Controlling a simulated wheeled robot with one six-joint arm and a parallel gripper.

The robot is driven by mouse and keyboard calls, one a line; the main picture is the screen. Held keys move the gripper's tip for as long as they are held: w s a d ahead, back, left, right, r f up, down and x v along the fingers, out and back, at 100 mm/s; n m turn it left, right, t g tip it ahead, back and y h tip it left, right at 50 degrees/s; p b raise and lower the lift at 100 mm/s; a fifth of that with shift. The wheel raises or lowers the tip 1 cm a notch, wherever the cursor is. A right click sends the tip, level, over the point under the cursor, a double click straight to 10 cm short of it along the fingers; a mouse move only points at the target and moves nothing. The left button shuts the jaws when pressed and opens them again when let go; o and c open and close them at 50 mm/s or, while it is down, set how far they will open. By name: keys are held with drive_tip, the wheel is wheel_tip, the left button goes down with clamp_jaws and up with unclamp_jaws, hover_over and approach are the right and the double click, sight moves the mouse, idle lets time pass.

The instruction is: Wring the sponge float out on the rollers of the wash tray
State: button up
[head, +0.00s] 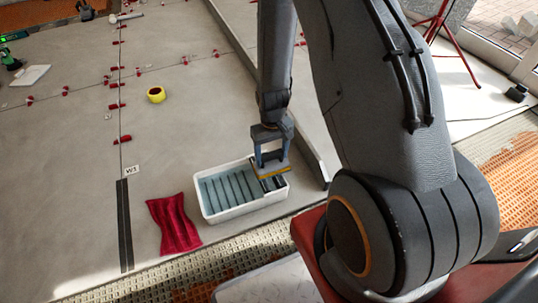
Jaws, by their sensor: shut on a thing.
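The wash tray (203,206) is a white rectangular tub on the grey tiled floor, with grey-blue water and dark parallel bars inside. Dark rollers (273,184) show at its right end. My gripper (270,158) points down over that right end and is shut on the sponge float (272,173). The float is a flat block with a thin yellow-orange sponge edge, held about level at the rollers. Whether the sponge touches the rollers cannot be told from this angle. The float's handle is mostly hidden between my fingers.
A crumpled red cloth (174,224) lies left of the tray. Red levelling clips (114,106) dot the tile joints. A long grey bar (310,156) lies right of the tray.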

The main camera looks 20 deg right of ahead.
sight(258, 168)
drive_tip(key=shift+d+f, duration=0.1)
drive_tip(key=shift+d, duration=0.25)
drive_tip(key=shift+a, duration=0.15)
drive_tip(key=shift+a+p, duration=1.1)
drive_tip(key=shift+a, duration=1.75)
drive_tip(key=shift+r, duration=0.2)
wheel_tip(258, 168, up, 7)
drive_tip(key=p, duration=0.6)
